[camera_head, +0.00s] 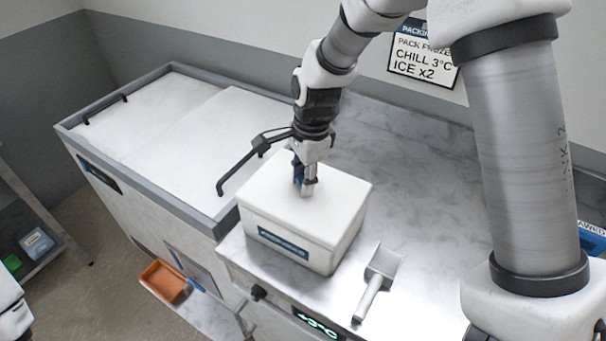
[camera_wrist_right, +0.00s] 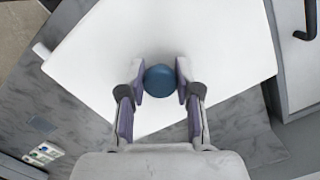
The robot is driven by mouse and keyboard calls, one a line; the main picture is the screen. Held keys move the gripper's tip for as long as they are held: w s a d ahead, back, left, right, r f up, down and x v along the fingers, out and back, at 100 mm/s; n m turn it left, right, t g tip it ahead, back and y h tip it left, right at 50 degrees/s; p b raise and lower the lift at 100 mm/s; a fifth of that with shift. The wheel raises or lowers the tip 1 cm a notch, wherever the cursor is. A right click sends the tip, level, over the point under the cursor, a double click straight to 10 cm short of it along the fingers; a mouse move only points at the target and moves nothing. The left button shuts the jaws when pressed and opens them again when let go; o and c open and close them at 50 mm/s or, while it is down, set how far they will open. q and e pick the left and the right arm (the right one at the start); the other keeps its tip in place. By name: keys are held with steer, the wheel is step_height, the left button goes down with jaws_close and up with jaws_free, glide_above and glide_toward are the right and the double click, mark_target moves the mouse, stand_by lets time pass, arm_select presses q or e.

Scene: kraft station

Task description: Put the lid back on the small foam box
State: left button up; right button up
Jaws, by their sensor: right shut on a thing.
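The small white foam box (camera_head: 318,262) stands on the steel counter, with a dark blue label on its front. Its white lid (camera_head: 340,198) lies level over the box top, with a thin seam between them; I cannot tell whether it is fully seated. The lid also fills much of the right wrist view (camera_wrist_right: 205,35). My right gripper (camera_head: 304,187) comes down from above onto the lid's middle. Its fingers (camera_wrist_right: 160,84) are shut on the round blue knob (camera_wrist_right: 160,80) of the lid. My left gripper is not in view.
A metal scoop (camera_head: 378,275) lies on the counter right of the box. A chest freezer (camera_head: 205,215) with sliding white covers and a black handle (camera_head: 233,172) stands at left. An orange bin (camera_head: 165,281) is below. The counter behind the box is clear.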

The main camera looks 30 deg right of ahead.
steer(key=shift+w+f, duration=0.2)
steer(key=shift+w, duration=0.05)
steer(key=shift+s+r, duration=0.15)
steer(key=shift+s, duration=0.05)
steer(key=shift+p, duration=0.9)
stand_by(0.4)
stand_by(0.7)
steer(key=shift+w+f+p, duration=0.1)
steer(key=shift+f+p, duration=0.1)
steer(key=shift+p, duration=0.2)
steer(key=shift+p, duration=0.45)
stand_by(0.5)
